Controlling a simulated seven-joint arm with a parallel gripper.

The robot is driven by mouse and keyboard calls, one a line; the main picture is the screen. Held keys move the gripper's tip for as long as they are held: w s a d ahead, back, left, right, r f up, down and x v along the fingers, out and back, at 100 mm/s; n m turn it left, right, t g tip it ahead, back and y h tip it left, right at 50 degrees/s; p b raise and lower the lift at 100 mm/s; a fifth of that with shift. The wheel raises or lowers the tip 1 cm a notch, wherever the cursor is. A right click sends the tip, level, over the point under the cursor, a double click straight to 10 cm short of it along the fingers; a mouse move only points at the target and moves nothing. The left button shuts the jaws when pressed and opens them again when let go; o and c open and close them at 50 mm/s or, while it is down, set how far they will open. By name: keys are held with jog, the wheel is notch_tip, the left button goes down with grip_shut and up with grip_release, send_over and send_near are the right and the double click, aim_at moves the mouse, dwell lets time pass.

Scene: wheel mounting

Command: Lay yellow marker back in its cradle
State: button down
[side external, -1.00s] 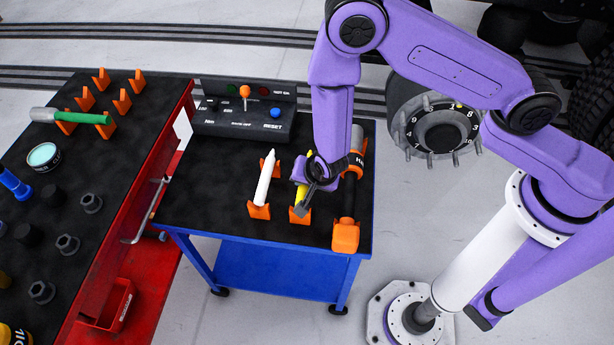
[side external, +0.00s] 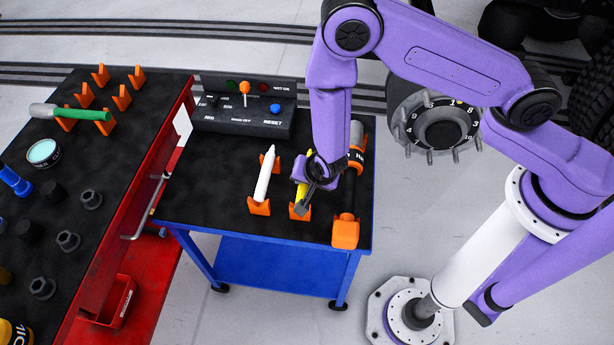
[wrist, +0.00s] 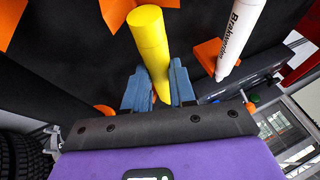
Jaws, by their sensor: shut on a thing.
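The yellow marker (side external: 301,191) is in my gripper, over the black top of the blue cart, and is partly hidden by the gripper in the side view. In the wrist view the yellow marker (wrist: 149,38) stands between the two blue-grey fingers of my gripper (wrist: 160,88), which are shut on it. An orange cradle support (side external: 299,213) is right at the marker's near end in the side view. The cradle also shows in the wrist view (wrist: 114,12) beside the marker's top end. I cannot tell whether the marker touches it.
A white marker (side external: 265,175) lies in an orange cradle to the left. A grey and orange tool (side external: 346,232) lies close on the right. A control box (side external: 243,117) stands at the back. The cart's (side external: 205,222) front left is clear.

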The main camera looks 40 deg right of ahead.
jog(key=c, duration=0.8)
grip_release()
jog(key=shift+c, duration=0.2)
jog(key=v, duration=1.7)
jog(key=shift+r, duration=0.15)
jog(key=shift+s+a, duration=0.1)
jog(key=shift+a, duration=0.1)
